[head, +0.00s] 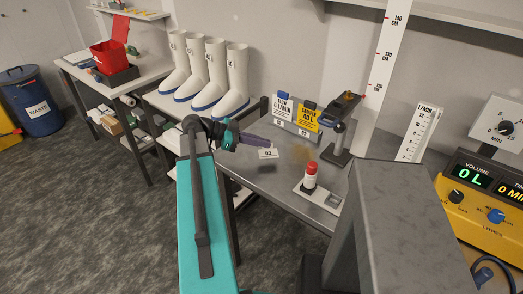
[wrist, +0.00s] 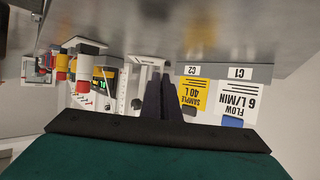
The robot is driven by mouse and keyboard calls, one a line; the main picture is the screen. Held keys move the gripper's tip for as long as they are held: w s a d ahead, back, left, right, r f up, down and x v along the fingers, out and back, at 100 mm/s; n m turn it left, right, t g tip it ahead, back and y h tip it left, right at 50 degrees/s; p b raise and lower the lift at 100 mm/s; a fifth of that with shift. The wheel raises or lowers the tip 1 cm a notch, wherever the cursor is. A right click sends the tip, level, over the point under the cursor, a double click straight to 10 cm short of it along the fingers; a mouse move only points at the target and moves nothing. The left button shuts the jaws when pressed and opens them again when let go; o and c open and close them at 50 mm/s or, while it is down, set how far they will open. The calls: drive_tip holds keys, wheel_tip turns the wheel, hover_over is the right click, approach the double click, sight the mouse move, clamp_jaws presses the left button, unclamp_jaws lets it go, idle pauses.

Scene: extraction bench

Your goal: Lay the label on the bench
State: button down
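A rack with a white flow card (head: 283,108) and a yellow sample card (head: 305,117) stands at the bench's back. A red-capped item (head: 310,176) on a white base and a dark stand (head: 339,140) are to the right. A brownish spot marks the bench between.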

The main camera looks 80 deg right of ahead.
sight(262, 150)
drive_tip(key=shift+f+p, duration=0.5)
drive_tip(key=shift+f, duration=1.35)
drive_tip(key=c, duration=2)
unclamp_jaws()
drive_tip(key=shift+c, duration=0.2)
drive_tip(key=b+v, duration=0.4)
drive_tip(key=v, duration=0.8)
drive_tip(key=shift+f, duration=0.1)
